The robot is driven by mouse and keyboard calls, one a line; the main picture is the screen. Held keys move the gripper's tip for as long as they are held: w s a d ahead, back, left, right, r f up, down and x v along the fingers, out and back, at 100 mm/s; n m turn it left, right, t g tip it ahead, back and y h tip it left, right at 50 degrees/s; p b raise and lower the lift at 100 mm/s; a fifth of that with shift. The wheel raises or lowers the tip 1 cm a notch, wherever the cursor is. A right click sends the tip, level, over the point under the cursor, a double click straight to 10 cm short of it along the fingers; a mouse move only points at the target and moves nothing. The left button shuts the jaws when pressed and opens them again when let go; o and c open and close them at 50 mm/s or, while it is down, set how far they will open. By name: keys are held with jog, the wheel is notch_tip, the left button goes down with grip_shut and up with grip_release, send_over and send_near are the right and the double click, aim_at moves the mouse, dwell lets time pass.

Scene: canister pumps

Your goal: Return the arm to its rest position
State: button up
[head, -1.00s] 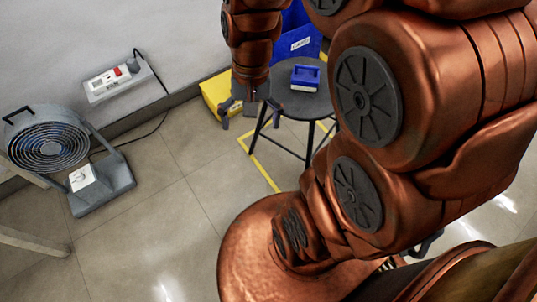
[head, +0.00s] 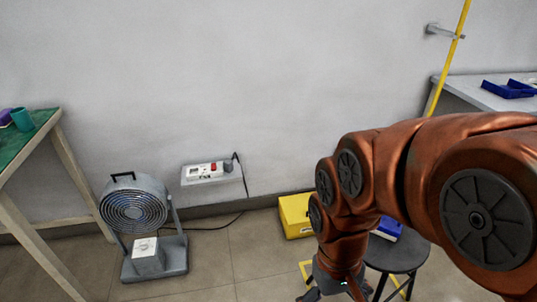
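My copper-coloured arm comes in from the right and bends down at the wrist. My gripper (head: 336,294) hangs at the bottom edge of the head view, left of the round dark stool (head: 400,258). Its dark fingers spread apart to either side, and their tips are cut off by the frame edge. I see nothing held between the parts that show.
A grey fan (head: 137,212) stands on the floor at left, beside a green-topped table (head: 40,128). A socket box (head: 210,172) is on the wall. A yellow box (head: 296,216) sits behind my gripper. A blue object (head: 390,228) is on the stool, partly hidden. A bench (head: 470,92) with a blue tray (head: 508,90) is at right.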

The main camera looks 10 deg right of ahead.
notch_tip(320, 180, up, 26)
jog(key=s+t+p, duration=0.1)
jog(key=p, duration=2.3)
jog(key=shift+f, duration=0.15)
